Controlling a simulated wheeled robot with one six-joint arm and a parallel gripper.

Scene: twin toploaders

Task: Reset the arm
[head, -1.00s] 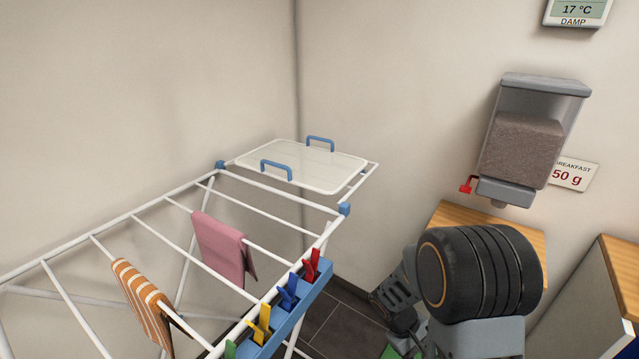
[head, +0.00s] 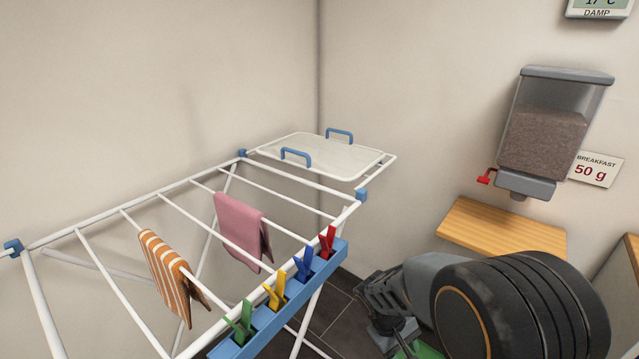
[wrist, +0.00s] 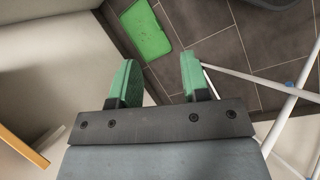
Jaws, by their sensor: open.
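My gripper shows in the wrist view (wrist: 158,85), with its two green fingers apart and nothing between them. It hangs over the dark tiled floor (wrist: 245,45).
A white drying rack (head: 100,212) holds an orange striped cloth (head: 170,275), a pink cloth (head: 240,230) and a blue strip (head: 225,345) of coloured pegs. A feed dispenser (head: 550,140) hangs above a wooden shelf (head: 500,230). A green mat (wrist: 145,30) lies on the floor.

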